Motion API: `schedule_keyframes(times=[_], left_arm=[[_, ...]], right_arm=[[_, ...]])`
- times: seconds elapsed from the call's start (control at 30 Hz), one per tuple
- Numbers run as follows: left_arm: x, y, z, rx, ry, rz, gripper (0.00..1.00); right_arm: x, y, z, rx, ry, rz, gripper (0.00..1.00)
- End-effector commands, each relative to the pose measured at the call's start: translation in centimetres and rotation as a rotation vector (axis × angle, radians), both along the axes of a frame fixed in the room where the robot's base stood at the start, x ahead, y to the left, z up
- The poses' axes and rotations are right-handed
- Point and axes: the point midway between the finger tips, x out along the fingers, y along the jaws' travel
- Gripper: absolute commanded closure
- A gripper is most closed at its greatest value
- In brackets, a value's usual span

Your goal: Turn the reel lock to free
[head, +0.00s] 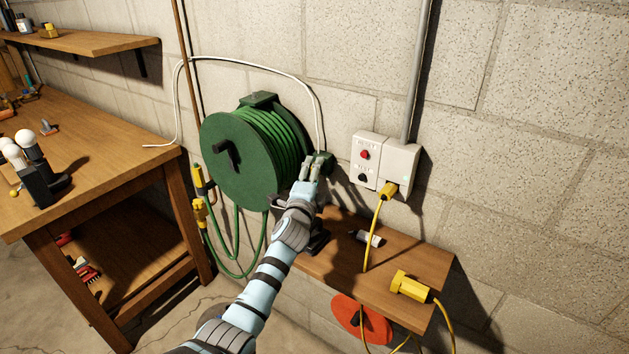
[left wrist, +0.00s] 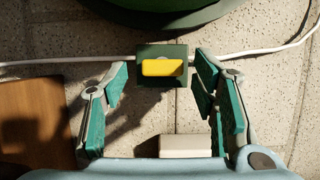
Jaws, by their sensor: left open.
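The green hose reel (head: 248,160) hangs on the block wall, with green hose wound on it and a black crank handle (head: 226,153) on its face. The reel lock appears to be the small green box with a yellow lever (left wrist: 162,68), which lies crosswise in that view. My left gripper (head: 311,168) is open, its fingers on either side of the box with gaps visible. In the head view the gripper partly covers the box, and the lever is hidden. My right gripper is not in view.
A white outlet box (head: 385,160) with red and black buttons is right of my gripper. Below is a wooden shelf (head: 420,255) with a yellow connector (head: 409,286). A workbench (head: 90,175) stands left. A white cable (head: 265,68) runs along the wall behind the lock.

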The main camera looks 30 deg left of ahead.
Motion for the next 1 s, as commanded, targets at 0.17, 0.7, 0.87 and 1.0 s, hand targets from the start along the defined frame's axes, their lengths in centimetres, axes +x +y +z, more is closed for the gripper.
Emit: schedule_keyframes(times=[0.17,0.7,0.87,1.0], left_arm=[[0.8,0.2,0.1,0.000,-0.001,0.000,0.47],[0.8,0.2,0.1,0.000,0.001,0.000,0.95],[0.8,0.2,0.1,-0.012,0.003,0.000,0.95],[0.8,0.2,0.3,-0.048,0.008,0.000,0.95]], right_arm=[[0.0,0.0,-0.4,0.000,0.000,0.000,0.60],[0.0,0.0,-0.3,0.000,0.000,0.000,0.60],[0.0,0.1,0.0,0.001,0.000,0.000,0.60],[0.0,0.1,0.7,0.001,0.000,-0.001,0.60]])
